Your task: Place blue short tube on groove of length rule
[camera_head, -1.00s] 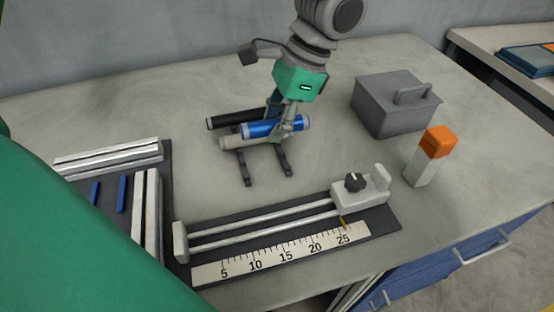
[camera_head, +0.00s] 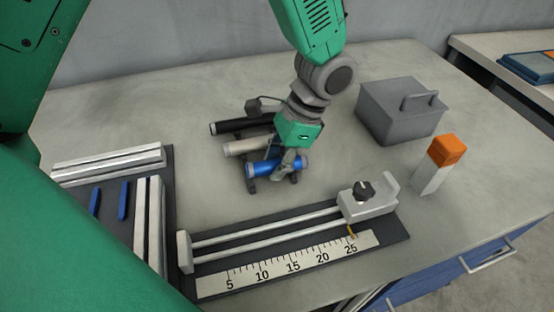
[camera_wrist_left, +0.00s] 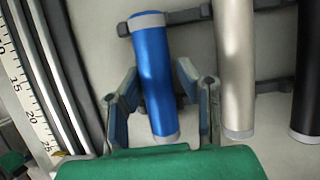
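The short blue tube (camera_head: 262,169) lies across the front of a dark rack (camera_head: 250,186). It also shows in the left wrist view (camera_wrist_left: 153,75), tilted slightly and resting across the dark rack bars. My left gripper (camera_head: 288,163) is down at the tube. Its two fingers (camera_wrist_left: 157,84) stand one on each side of the tube with a narrow gap, so it looks open around it. The length rule (camera_head: 290,265) lies in front, with two pale rails, a groove between them, a numbered scale and a grey end block with a black knob. My right gripper is not in view.
A grey tube (camera_head: 243,148) and a black tube (camera_head: 232,127) lie behind on the rack. A grey box with a handle (camera_head: 400,112) and an orange-topped white block (camera_head: 438,165) stand to the right. A dark tray with pale bars (camera_head: 172,190) is at left.

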